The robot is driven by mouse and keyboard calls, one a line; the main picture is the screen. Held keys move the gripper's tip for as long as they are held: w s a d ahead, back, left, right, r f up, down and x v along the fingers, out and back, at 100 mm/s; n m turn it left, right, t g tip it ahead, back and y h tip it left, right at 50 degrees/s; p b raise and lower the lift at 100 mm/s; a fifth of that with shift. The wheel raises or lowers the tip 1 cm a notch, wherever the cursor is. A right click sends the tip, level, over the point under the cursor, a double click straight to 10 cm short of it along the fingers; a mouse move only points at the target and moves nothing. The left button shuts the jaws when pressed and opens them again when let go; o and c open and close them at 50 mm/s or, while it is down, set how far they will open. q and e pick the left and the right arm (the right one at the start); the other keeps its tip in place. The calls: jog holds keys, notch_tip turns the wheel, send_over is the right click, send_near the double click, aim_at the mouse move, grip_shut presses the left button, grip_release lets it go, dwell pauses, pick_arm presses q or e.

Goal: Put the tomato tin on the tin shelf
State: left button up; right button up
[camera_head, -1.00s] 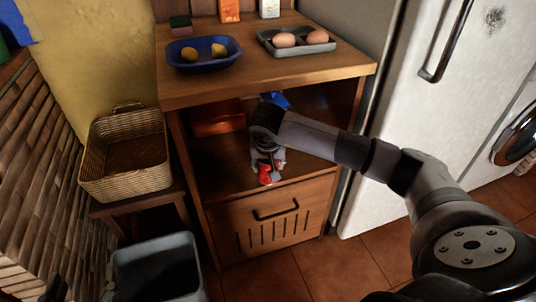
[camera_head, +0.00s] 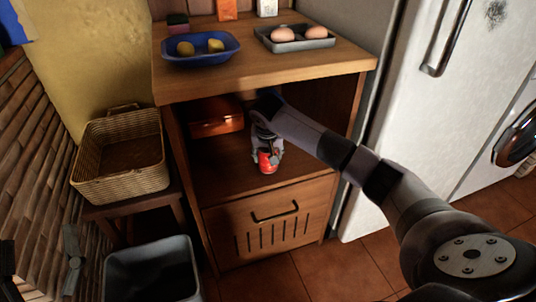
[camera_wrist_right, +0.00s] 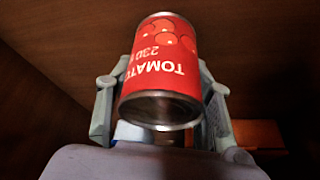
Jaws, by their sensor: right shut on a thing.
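The red tomato tin (camera_head: 267,163) is near the front of the open shelf (camera_head: 215,180) in the wooden cabinet. My right gripper (camera_head: 265,150) is shut on it, reaching in from the right. In the right wrist view the tin (camera_wrist_right: 162,75) sits between the two grey fingers (camera_wrist_right: 160,110), its label upside down in the picture. I cannot tell whether the tin touches the shelf board. A grey part at the lower left seems to be my left gripper (camera_head: 72,255); its jaws are unclear.
An orange-brown box (camera_head: 215,122) stands at the shelf's back left. The cabinet top (camera_head: 260,72) overhangs the shelf and bears a blue bowl (camera_head: 200,55) and an egg tray (camera_head: 300,45). A drawer (camera_head: 270,225) is below. A wicker basket (camera_head: 120,160) and grey bin (camera_head: 150,270) stand left.

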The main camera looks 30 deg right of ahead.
jog(key=o, duration=1.4)
jog(key=shift+f, duration=0.1)
